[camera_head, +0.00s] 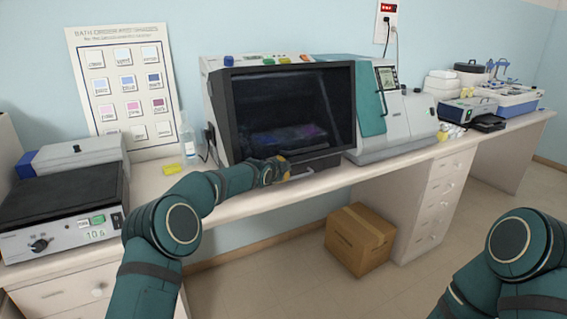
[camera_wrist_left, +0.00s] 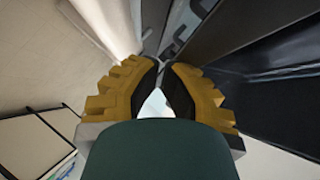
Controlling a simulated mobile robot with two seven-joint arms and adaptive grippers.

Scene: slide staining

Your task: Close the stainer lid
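The stainer (camera_head: 212,82) stands on the bench, a pale machine with coloured caps on top. Its dark see-through lid (camera_head: 300,100) hangs over the front; I cannot tell whether it sits flush. A grey bar like a handle (camera_head: 322,163) runs along the lid's lower edge. My left gripper (camera_head: 284,168) is at the lid's lower edge, near its left part. In the left wrist view its yellow fingers (camera_wrist_left: 166,66) come almost together at the tips, beside the dark lid (camera_wrist_left: 250,45). Whether anything thin is between the tips is unclear. My right gripper is out of view.
A teal and white machine (camera_head: 400,125) stands close on the stainer's right. A cardboard box (camera_head: 360,238) is on the floor.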

